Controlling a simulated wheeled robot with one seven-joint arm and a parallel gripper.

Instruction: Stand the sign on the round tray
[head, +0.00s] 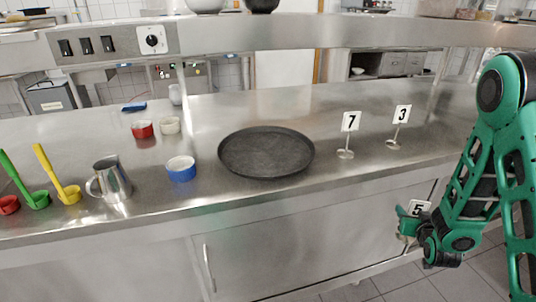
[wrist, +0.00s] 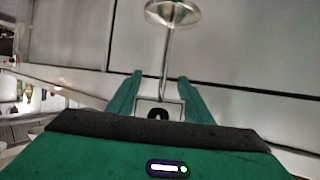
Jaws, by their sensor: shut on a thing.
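A number sign marked 5 (head: 419,207) is in my gripper (head: 411,216), in front of the counter and below its top edge. In the wrist view the fingers (wrist: 160,96) are closed on the sign's white card, and its thin stem and round metal base (wrist: 172,12) reach away from them. The round tray (head: 266,153) is black, shallow and empty. It lies on the steel counter, left of my gripper and well apart from it. Two similar signs, marked 7 (head: 350,121) and 3 (head: 402,113), stand upright on the counter right of the tray.
A blue-sided cup (head: 181,172) sits close left of the tray. A steel shelf (head: 280,33) runs above the counter's back.

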